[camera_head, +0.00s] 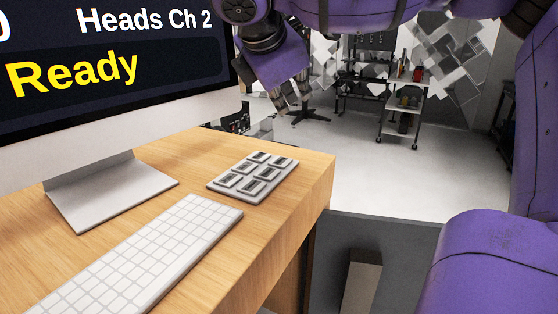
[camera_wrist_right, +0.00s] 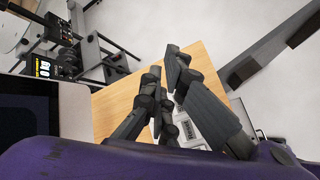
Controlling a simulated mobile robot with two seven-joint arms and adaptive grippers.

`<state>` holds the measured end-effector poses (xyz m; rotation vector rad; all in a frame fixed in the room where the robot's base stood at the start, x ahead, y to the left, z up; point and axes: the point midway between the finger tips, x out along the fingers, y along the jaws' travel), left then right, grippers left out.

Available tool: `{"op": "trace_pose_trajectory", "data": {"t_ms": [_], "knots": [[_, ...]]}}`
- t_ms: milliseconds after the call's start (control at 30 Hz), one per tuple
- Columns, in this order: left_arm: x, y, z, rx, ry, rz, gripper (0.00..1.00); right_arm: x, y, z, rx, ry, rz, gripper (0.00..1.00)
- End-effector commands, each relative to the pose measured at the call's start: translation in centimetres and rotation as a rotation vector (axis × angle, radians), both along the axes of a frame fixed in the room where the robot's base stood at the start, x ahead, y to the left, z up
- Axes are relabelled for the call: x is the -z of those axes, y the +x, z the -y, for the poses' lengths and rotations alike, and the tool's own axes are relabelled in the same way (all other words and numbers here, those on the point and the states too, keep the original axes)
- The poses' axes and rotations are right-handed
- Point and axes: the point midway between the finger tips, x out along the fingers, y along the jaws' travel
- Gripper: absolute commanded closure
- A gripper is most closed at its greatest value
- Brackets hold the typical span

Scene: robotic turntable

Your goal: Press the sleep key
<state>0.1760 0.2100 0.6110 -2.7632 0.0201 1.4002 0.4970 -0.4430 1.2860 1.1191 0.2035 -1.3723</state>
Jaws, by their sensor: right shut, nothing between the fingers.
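A small grey keypad (camera_head: 253,176) with several dark-labelled keys lies on the wooden desk (camera_head: 295,225), near its right end. The key labels are too small to read, so I cannot tell which is the sleep key. My right gripper (camera_head: 292,98) hangs in the air above and beyond the keypad, apart from it, with its fingers pointing down. In the right wrist view the gripper (camera_wrist_right: 164,64) is shut and empty. Its fingers partly hide the keypad (camera_wrist_right: 190,130) there. My left gripper is in neither view.
A white keyboard (camera_head: 140,255) lies on the desk in front of the keypad. A large monitor (camera_head: 110,65) reading "Ready" stands at the left on a silver foot (camera_head: 110,190). The desk ends just right of the keypad. A shelf cart (camera_head: 402,112) stands far behind.

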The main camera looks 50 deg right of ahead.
Motion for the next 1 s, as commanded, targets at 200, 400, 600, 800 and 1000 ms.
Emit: {"op": "trace_pose_trajectory", "data": {"t_ms": [200,400,600,800,1000], "knots": [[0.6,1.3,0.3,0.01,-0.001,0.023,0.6,2.4,0.1,0.0,-0.001,0.002,-0.005,1.0],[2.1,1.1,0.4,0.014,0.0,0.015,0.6,5.5,0.1,0.0,-0.001,0.002,-0.005,1.0],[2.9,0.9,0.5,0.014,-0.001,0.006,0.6,7.5,0.0,0.0,0.0,0.0,-0.003,1.0],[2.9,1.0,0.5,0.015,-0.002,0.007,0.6,8.6,0.0,0.0,0.0,0.0,0.0,1.0],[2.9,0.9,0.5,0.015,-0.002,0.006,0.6,8.7,0.0,0.0,0.0,0.0,0.0,1.0]]}}
